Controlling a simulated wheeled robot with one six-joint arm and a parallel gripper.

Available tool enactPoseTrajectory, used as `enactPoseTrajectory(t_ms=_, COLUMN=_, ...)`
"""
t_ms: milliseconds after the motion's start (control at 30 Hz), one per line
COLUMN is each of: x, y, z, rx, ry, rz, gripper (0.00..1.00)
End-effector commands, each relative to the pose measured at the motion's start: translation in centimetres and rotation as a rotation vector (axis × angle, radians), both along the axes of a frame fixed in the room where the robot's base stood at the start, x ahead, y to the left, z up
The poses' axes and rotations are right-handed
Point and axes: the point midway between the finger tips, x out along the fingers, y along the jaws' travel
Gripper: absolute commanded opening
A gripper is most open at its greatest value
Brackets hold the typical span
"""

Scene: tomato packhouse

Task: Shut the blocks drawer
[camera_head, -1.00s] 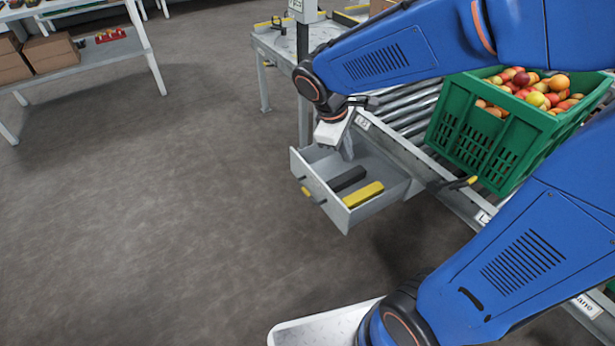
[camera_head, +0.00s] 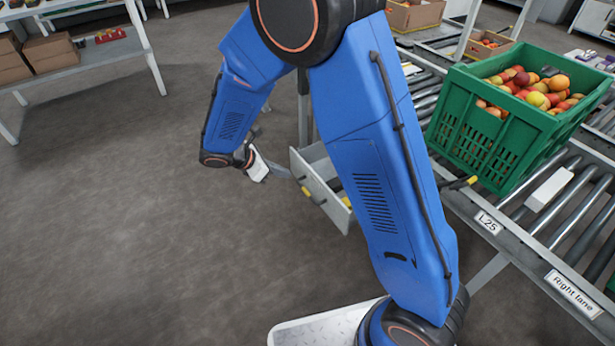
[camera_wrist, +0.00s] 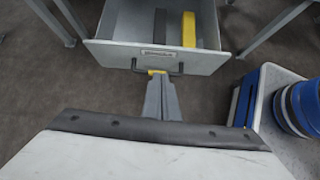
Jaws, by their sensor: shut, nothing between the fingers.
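The blocks drawer (camera_head: 314,187) is pulled out and stands open under the roller conveyor, partly hidden behind my arm in the head view. In the wrist view, the drawer front (camera_wrist: 158,60) carries a label and a dark bar handle (camera_wrist: 157,70) with a yellow middle. A dark block (camera_wrist: 159,27) and a yellow block (camera_wrist: 189,30) lie inside. My gripper (camera_head: 296,178) is shut and empty, outside the drawer and pointing at its front. In the wrist view, the tips of my gripper (camera_wrist: 158,80) are at the handle's middle; I cannot tell whether they touch.
A green crate of fruit (camera_head: 482,135) stands on the roller conveyor (camera_head: 535,225) at the right. A white block (camera_head: 549,190) lies on the rollers. A shelf with cardboard boxes (camera_head: 48,55) stands at the far left. The floor (camera_head: 130,220) left of the drawer is clear.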

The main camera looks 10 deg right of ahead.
Motion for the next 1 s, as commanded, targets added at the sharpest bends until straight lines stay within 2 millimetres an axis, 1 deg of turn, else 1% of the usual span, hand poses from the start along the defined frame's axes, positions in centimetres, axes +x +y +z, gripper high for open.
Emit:
enactPoseTrajectory(t_ms=33, x=0.1, y=0.5, z=-0.6, rx=-0.012, ry=0.009, rz=0.019, gripper=0.0)
enactPoseTrajectory(t_ms=133, x=0.3, y=1.0, z=-1.2, rx=-0.026, ry=0.019, rz=0.042, gripper=0.0)
enactPoseTrajectory(t_ms=233, x=0.5, y=0.9, z=-1.5, rx=-0.032, ry=0.022, rz=0.05, gripper=0.0)
enactPoseTrajectory(t_ms=333, x=0.6, y=0.3, z=-2.1, rx=-0.033, ry=0.022, rz=0.048, gripper=0.0)
enactPoseTrajectory(t_ms=467, x=1.0, y=-1.1, z=-3.5, rx=-0.033, ry=0.024, rz=0.047, gripper=0.0)
enactPoseTrajectory(t_ms=867, x=2.6, y=-5.7, z=-8.4, rx=-0.032, ry=0.023, rz=0.046, gripper=0.0)
enactPoseTrajectory(t_ms=1000, x=3.2, y=-7.6, z=-8.4, rx=-0.029, ry=0.02, rz=0.045, gripper=0.0)
